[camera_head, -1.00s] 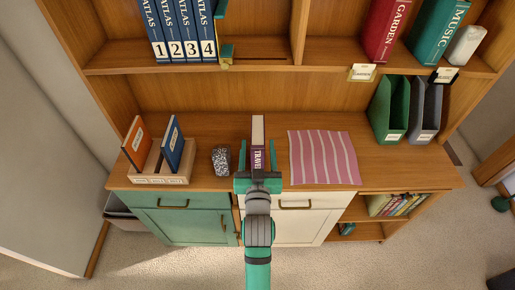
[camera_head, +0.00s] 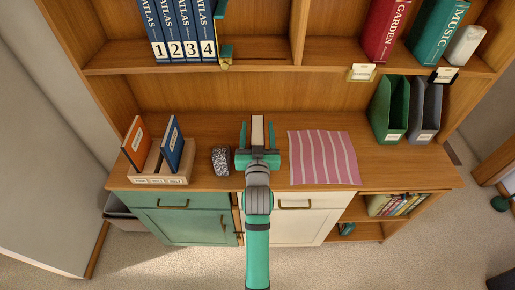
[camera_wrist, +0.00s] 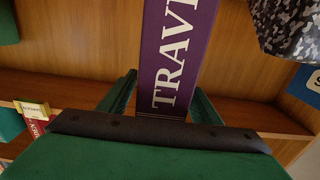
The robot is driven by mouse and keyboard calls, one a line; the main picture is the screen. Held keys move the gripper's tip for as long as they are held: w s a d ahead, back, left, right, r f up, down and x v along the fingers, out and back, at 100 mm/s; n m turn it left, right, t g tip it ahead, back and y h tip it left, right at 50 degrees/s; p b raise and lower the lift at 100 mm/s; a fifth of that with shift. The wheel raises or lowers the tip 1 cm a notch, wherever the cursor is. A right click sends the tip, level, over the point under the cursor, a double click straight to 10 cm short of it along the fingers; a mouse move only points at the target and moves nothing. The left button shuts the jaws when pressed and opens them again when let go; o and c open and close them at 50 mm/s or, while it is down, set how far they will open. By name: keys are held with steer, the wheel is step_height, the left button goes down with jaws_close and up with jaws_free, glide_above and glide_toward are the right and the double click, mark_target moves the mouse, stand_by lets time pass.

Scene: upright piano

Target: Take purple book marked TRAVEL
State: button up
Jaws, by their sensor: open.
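The purple book marked TRAVEL (camera_wrist: 178,55) stands upright on the counter, its spine facing my gripper in the wrist view. In the head view only the pale top of the book (camera_head: 257,130) shows, and my gripper hides its spine. My gripper (camera_head: 257,136) is open, with one green finger on each side of the book. In the wrist view the fingers (camera_wrist: 163,100) also lie to either side of the spine. I cannot tell whether either finger touches it.
A speckled block (camera_head: 221,160) stands close on the left, beyond it a wooden holder (camera_head: 160,179) with an orange and a blue book. A pink striped cloth (camera_head: 323,158) lies on the right. Green and grey file holders (camera_head: 388,108) stand farther right. A shelf (camera_head: 280,68) runs above.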

jaws_close()
steer(key=shift+r, duration=0.1)
